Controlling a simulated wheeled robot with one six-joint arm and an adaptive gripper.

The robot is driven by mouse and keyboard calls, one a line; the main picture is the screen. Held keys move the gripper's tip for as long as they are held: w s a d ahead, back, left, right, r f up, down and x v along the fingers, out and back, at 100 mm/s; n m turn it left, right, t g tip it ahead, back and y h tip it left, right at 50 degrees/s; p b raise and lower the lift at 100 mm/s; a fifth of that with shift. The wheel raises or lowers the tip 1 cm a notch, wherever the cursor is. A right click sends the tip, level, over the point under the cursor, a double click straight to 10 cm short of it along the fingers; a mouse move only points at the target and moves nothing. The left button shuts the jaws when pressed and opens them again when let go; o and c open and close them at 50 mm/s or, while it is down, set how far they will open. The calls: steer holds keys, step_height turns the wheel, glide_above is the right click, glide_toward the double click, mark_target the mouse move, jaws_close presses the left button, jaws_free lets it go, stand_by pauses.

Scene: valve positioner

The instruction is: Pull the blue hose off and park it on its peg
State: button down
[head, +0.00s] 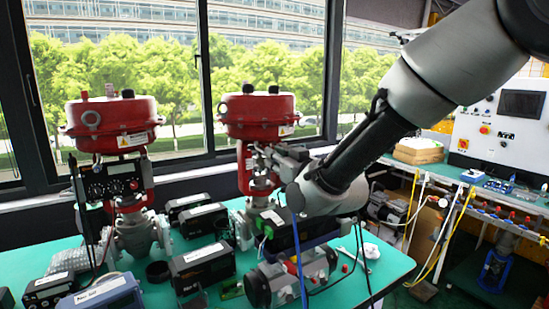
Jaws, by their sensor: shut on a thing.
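My gripper (265,155) is at the end of my arm, in front of the stem of the right red-topped valve in the head view. It is shut on the blue hose, though its fingertips are small and partly hidden. The blue hose (298,250) shows below my wrist and hangs down past the front of the bench equipment to the lower picture edge. Its upper end is hidden by the gripper and wrist, so I cannot tell whether it is still joined to a port. I cannot make out the peg.
Two red-topped valves (112,125) (258,115) stand on the green table (385,262). Several dark boxes (203,262) lie around them. A grey cylinder unit (258,285) sits below my wrist. A black cable hangs to its right. A control panel (500,135) stands on the bench at right.

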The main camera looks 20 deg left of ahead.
steer(key=shift+v, duration=1.4)
steer(key=shift+v, duration=1.85)
